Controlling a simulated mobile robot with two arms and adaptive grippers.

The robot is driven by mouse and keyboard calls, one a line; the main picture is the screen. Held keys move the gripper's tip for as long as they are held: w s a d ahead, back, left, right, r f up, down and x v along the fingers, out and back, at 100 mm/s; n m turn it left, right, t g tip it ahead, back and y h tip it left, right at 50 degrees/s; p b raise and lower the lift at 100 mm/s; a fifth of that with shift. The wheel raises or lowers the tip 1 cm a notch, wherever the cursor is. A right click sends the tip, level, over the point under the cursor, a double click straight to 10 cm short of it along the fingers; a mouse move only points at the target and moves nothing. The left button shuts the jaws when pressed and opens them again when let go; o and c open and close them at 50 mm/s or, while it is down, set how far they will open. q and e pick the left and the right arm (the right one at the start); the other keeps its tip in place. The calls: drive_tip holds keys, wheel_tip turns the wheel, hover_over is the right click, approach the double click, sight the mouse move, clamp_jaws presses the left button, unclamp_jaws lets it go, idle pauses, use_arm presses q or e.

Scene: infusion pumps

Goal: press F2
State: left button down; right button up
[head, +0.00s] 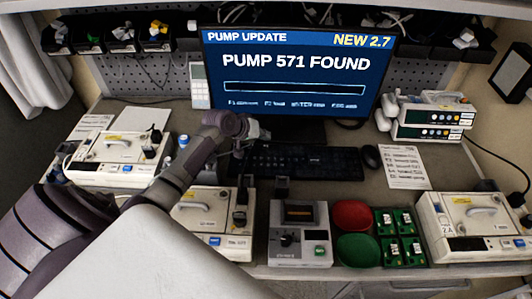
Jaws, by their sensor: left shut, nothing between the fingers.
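The black keyboard (300,162) lies on the desk below the monitor. The F2 key is too small to make out. The monitor (300,70) reads "PUMP UPDATE", "NEW 2.7" and "PUMP 571 FOUND" above an empty bar, with a row of small unreadable labels at the bottom. My left arm comes in from the lower left. Its gripper (243,145) is shut and empty, at the keyboard's left end. The wrist hides part of the desk there, and I cannot tell whether the fingertips touch a key. My right gripper is not in view.
White pumps stand at the left (118,158), front middle (205,222) and right (465,225). A grey device (299,235), red dish (352,215), green dish (357,251) and green boards (400,237) line the front. A mouse (371,157) lies right of the keyboard.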

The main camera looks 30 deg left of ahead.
sight(264, 147)
use_arm(q)
drive_tip(key=shift+f+b, duration=0.3)
drive_tip(key=shift+f, duration=0.55)
idle(0.6)
drive_tip(key=shift+f, duration=0.1)
drive_tip(key=shift+f, duration=0.25)
drive_tip(key=shift+f, duration=0.45)
idle(0.7)
drive_tip(key=shift+r+p, duration=0.65)
drive_tip(key=shift+r, duration=0.2)
drive_tip(key=shift+r, duration=0.1)
